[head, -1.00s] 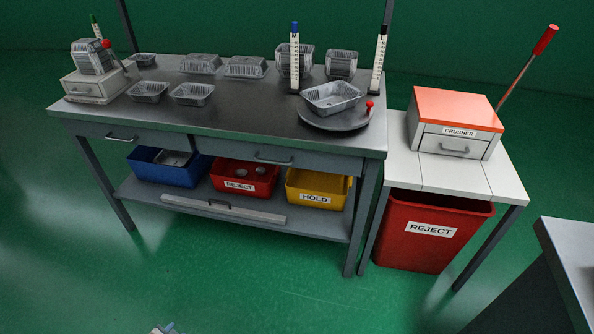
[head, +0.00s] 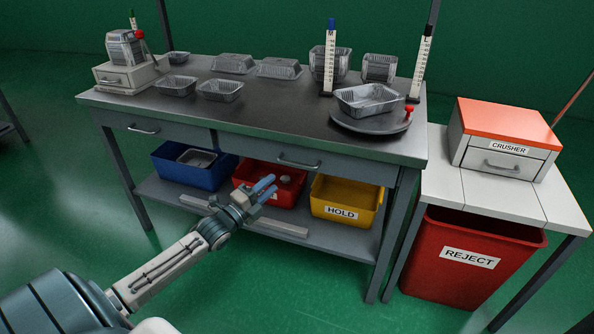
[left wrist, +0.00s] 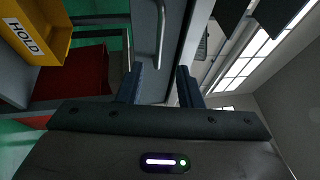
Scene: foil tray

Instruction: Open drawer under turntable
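The turntable (head: 368,126) is a dark round plate with a red knob at the table's right end, with a foil tray (head: 366,99) on it. Below the tabletop, the right-hand drawer (head: 340,168) has a bar handle (head: 299,163) and is closed. My left gripper (head: 268,186) is in front of the lower shelf, below and left of that handle in the head view. In the left wrist view its two fingers (left wrist: 160,86) are apart with nothing between them, and a bar handle (left wrist: 161,35) stands ahead, apart from them. My right gripper is not in view.
A second drawer handle (head: 143,130) is at the left. Blue (head: 168,171), red (head: 243,178) and yellow HOLD (head: 357,208) bins stand on the lower shelf. The crusher (head: 505,150) and red REJECT bin (head: 465,275) are at the right. Green floor is clear in front.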

